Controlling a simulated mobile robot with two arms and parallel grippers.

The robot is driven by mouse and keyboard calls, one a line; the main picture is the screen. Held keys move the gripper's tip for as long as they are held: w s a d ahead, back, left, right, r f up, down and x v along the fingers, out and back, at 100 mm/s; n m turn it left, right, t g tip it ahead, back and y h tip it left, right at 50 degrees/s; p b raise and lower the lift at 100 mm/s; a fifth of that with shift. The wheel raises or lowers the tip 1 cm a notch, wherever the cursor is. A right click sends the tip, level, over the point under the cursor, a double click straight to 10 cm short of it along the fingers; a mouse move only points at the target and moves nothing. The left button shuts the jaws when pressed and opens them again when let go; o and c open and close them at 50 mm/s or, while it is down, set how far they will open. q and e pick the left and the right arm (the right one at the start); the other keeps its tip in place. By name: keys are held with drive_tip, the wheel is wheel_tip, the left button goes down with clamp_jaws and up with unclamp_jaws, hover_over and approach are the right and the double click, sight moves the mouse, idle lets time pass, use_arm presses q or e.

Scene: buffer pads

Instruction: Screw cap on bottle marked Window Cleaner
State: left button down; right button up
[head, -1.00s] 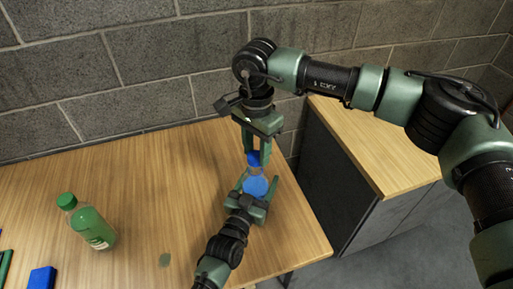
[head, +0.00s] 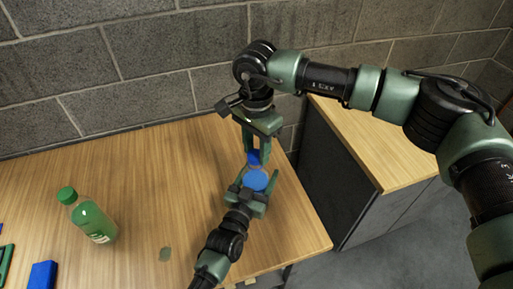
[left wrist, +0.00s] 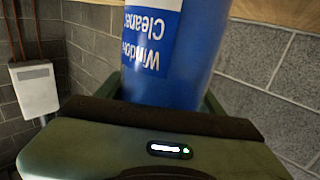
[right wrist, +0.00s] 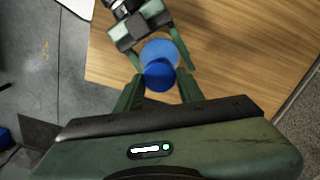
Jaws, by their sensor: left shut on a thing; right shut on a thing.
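The blue Window Cleaner bottle (head: 255,181) is held near the right end of the table, with its label lettering upside down in the left wrist view (left wrist: 160,50). My left gripper (head: 254,186) is shut around the bottle's body. My right gripper (head: 258,155) comes from above and is shut on the blue cap (head: 253,158), at the bottle's top. In the right wrist view the cap (right wrist: 160,75) overlaps the bottle (right wrist: 158,48). I cannot tell whether the cap sits on the thread, because the fingers partly hide the neck.
A green bottle with a green cap (head: 92,222) stands at the left of the wooden table (head: 150,170). A blue block (head: 42,275) lies at the front left. A brick wall (head: 130,80) is behind, and a wood-topped cabinet (head: 370,150) stands at the right.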

drive_tip(key=shift+f, duration=0.55)
